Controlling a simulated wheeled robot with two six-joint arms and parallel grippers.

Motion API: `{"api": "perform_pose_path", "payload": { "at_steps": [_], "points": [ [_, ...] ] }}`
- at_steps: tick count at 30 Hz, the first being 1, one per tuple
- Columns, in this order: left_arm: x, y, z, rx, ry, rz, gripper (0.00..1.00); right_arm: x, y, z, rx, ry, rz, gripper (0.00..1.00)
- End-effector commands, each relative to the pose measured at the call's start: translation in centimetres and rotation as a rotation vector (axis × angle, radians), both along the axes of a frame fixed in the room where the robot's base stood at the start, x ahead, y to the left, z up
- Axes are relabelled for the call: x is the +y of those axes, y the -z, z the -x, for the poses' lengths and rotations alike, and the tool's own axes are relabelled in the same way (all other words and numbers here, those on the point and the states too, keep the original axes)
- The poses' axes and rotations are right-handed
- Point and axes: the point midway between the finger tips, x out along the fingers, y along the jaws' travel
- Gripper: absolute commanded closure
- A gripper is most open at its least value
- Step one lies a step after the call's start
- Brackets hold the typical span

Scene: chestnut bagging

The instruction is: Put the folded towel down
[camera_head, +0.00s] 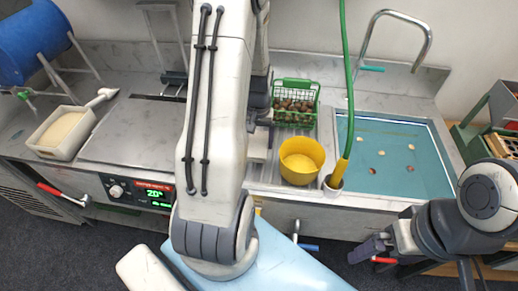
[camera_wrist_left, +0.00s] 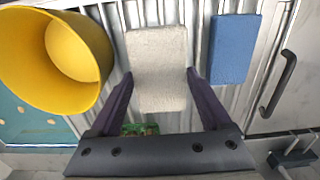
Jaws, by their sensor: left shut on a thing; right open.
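The folded towel (camera_wrist_left: 157,60) is a beige-grey rectangle in the left wrist view. It lies between the two dark fingers of my left gripper (camera_wrist_left: 160,75), which is shut on it. Ribbed metal drainboard (camera_wrist_left: 195,20) shows behind it; I cannot tell whether the towel touches that surface. In the head view my left arm hides most of the towel and gripper. My right gripper (camera_head: 371,249) is open and empty at the lower right, in front of the counter.
A yellow bucket (camera_head: 302,161) stands right of my left arm, with a green basket (camera_head: 296,103) of chestnuts behind it. A blue pad (camera_wrist_left: 234,48) lies right of the towel. A teal-bottomed basin (camera_head: 400,150) holds several small bits. A pale bin (camera_head: 60,132) stands far left.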

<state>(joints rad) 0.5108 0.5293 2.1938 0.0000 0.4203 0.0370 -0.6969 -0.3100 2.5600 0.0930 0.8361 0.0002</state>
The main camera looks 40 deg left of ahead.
Motion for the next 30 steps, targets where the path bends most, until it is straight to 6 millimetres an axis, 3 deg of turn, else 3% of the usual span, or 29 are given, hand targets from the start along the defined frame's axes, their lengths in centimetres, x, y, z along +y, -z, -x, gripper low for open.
{"api": "perform_pose_path", "payload": {
  "at_steps": [12, 24, 25, 26, 30],
  "points": [
    [0.1, 4.8, 0.1, 0.001, -0.001, 0.001, 0.74, 0.0, -0.7, 0.0, 0.0, 0.0, 0.0, 0.0],
    [0.2, 5.5, 0.1, -0.002, -0.003, -0.001, 0.74, 0.0, -0.3, 0.0, 0.0, 0.0, 0.0, 0.0],
    [0.2, 5.4, 0.1, -0.002, -0.003, -0.001, 0.11, 0.0, -0.4, 0.0, 0.0, 0.0, 0.0, 0.0],
    [0.2, 5.3, 0.1, -0.002, -0.003, -0.001, 0.0, 0.0, -0.4, 0.0, 0.0, 0.0, 0.0, 0.0],
    [0.2, 5.3, 0.1, -0.002, -0.003, -0.001, 0.0, 0.0, -0.4, 0.0, 0.0, 0.0, 0.0, 0.0]
  ]
}}
